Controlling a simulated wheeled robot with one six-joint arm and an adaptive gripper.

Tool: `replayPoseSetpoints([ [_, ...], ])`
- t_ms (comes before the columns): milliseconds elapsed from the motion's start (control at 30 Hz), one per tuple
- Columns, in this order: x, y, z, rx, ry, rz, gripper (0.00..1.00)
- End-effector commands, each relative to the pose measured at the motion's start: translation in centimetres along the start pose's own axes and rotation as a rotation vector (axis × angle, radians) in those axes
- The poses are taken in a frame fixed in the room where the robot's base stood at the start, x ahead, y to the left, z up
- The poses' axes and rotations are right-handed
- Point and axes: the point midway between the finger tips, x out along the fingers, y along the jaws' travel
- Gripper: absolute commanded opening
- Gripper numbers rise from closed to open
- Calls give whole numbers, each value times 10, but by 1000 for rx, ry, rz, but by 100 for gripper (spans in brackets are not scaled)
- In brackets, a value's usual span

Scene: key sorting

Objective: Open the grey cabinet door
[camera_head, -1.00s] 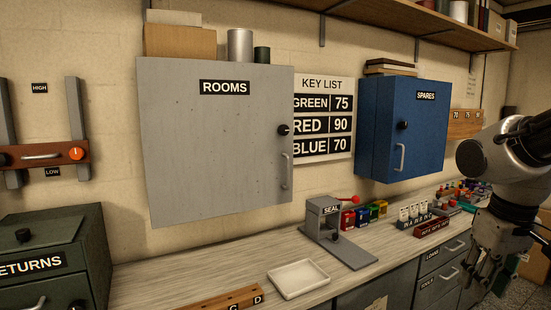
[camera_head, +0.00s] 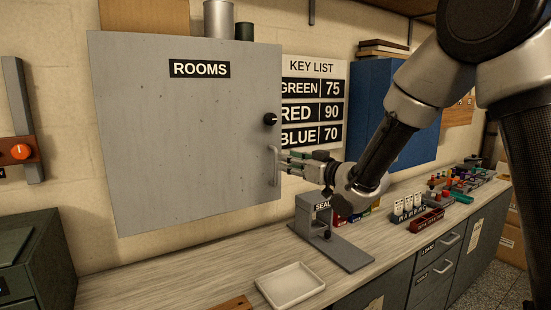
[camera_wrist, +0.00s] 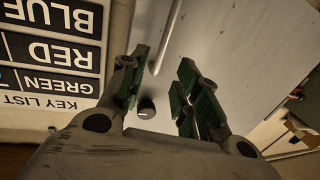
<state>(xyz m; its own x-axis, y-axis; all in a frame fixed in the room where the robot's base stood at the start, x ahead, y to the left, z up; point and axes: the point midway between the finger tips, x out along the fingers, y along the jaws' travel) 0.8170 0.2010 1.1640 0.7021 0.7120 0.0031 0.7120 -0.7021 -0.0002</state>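The grey cabinet door (camera_head: 190,130), labelled ROOMS, is closed on the wall in the head view. Its upright bar handle (camera_head: 276,167) is near the right edge, below a round black knob (camera_head: 270,119). My gripper (camera_head: 289,161) points left, with its fingertips close beside the handle. In the wrist view, my gripper (camera_wrist: 160,85) is open, with green-padded fingers apart. The handle (camera_wrist: 172,32) shows beyond and between the fingers, and the knob (camera_wrist: 146,108) also shows between them. I cannot tell whether the fingertips touch the handle.
A key list sign (camera_head: 314,105) hangs right of the door. A blue cabinet (camera_head: 370,95) stands further right, partly behind my arm. Below are a SEAL press (camera_head: 345,250) and a white tray (camera_head: 290,286) on the counter. A dark green RETURNS box (camera_head: 45,255) stands at lower left.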

Motion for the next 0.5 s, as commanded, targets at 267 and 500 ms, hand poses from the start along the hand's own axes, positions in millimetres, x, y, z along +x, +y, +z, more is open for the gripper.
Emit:
replayPoseSetpoints([
  [267,47,0,1,0,-1,0,32],
  [500,66,0,1,0,-2,2,32],
])
